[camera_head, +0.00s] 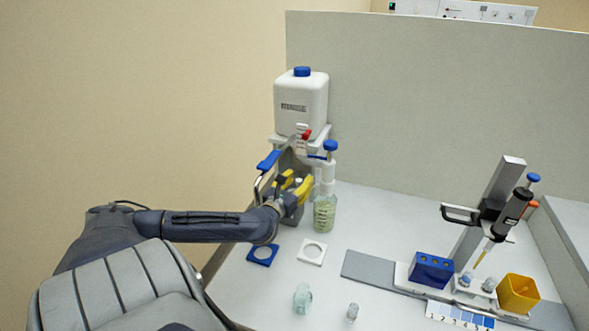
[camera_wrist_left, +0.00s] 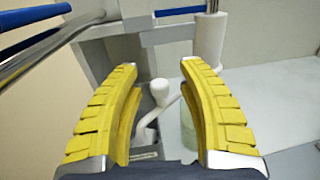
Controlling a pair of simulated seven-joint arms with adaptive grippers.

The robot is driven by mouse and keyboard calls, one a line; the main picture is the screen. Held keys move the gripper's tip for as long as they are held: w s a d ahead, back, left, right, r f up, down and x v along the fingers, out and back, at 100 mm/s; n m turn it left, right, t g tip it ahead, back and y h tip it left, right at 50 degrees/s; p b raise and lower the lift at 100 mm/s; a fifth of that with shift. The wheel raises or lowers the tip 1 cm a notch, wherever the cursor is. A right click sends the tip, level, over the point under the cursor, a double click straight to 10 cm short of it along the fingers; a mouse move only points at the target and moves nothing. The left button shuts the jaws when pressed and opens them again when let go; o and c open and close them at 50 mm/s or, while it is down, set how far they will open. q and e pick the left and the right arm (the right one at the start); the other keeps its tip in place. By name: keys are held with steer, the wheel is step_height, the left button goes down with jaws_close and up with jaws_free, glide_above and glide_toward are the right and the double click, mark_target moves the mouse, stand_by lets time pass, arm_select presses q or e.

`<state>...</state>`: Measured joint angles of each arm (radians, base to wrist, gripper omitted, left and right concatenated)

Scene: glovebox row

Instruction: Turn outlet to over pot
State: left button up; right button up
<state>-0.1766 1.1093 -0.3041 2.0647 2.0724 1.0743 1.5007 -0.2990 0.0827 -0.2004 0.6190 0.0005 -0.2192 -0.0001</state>
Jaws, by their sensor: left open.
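My left gripper (camera_head: 297,188) has yellow ribbed fingers and is open in front of the dispensing stand. In the left wrist view, a white bent spout with a rounded knob (camera_wrist_left: 159,90) shows between the open fingers (camera_wrist_left: 160,105), with clear gaps to both; it looks like the outlet. A bottle of pale green liquid (camera_head: 325,213) with a white pump top and blue cap stands just right of the gripper. A small clear glass pot (camera_head: 302,298) stands on the bench near the front; I cannot tell whether it is the task's pot. My right gripper is out of view.
A white canister (camera_head: 301,105) with a red tap stands above the gripper. A pipette stand (camera_head: 487,215), blue rack (camera_head: 432,269) and yellow bin (camera_head: 518,293) are at the right.

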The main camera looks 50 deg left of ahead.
arm_select(q)
steer(key=v, duration=1.2)
steer(key=shift+r, duration=0.1)
steer(key=shift+w, duration=0.1)
steer(key=shift+c, duration=0.4)
